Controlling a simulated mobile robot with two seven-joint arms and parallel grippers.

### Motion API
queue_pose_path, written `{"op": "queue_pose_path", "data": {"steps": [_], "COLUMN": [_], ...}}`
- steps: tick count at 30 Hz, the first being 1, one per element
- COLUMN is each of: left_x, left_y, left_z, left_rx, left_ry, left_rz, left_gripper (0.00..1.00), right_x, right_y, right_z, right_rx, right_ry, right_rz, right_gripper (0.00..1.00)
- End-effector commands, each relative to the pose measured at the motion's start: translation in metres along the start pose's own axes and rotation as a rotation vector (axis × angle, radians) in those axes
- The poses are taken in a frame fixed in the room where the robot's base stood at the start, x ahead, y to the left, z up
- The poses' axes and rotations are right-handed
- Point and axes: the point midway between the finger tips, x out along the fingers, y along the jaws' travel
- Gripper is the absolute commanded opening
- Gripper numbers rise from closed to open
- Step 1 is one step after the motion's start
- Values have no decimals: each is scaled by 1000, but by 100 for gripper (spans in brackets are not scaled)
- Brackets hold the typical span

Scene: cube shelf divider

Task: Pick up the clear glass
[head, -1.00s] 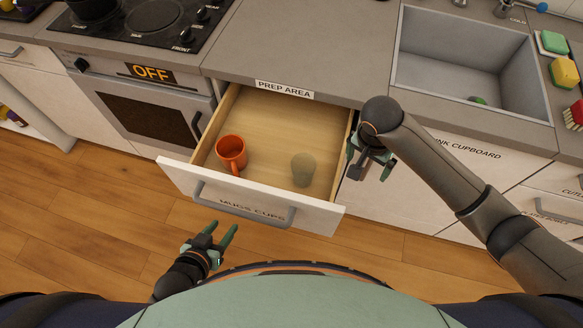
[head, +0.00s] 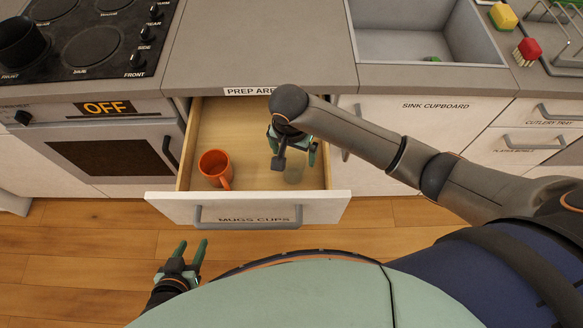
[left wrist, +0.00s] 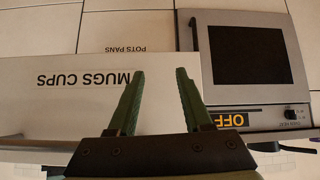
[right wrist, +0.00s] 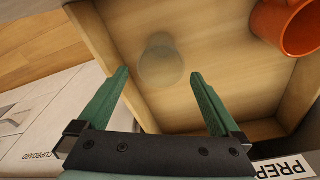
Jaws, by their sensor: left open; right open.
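The clear glass (head: 293,173) stands in the open drawer, near its front right, partly hidden behind my right gripper in the head view. In the right wrist view the glass (right wrist: 161,62) shows whole, seen from above, beyond and between the fingertips. My right gripper (head: 294,160) is open and empty above the right side of the drawer; its fingers also show in the right wrist view (right wrist: 157,72). It appears apart from the glass. My left gripper (head: 191,246) is open and empty, low in front of the drawer; it also shows in the left wrist view (left wrist: 160,72).
An orange mug (head: 215,168) stands in the drawer (head: 235,125), left of the glass. The drawer's front panel (head: 170,207) and side walls surround both. The countertop (head: 265,50) lies behind, with the stove (head: 100,40) left and the sink (head: 430,25) right.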

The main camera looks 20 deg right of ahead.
Motion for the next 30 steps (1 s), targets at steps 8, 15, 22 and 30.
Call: {"op": "queue_pose_path", "data": {"steps": [8,15,22,30], "left_x": [3,6,8,8], "left_y": [0,0,0,0], "left_z": [4,6,9,8], "left_rx": [-1,-1,-1,-1], "left_ry": [0,0,0,1], "left_rz": [1,1,1,1], "left_gripper": [50,50,50,50], "right_x": [32,64,84,84], "right_y": [0,0,0,-1], "right_z": [0,2,2,2], "right_rx": [0,0,0,-1], "right_ry": [1,2,2,2], "right_rz": [1,3,0,-1], "right_gripper": [100,100,100,92]}}
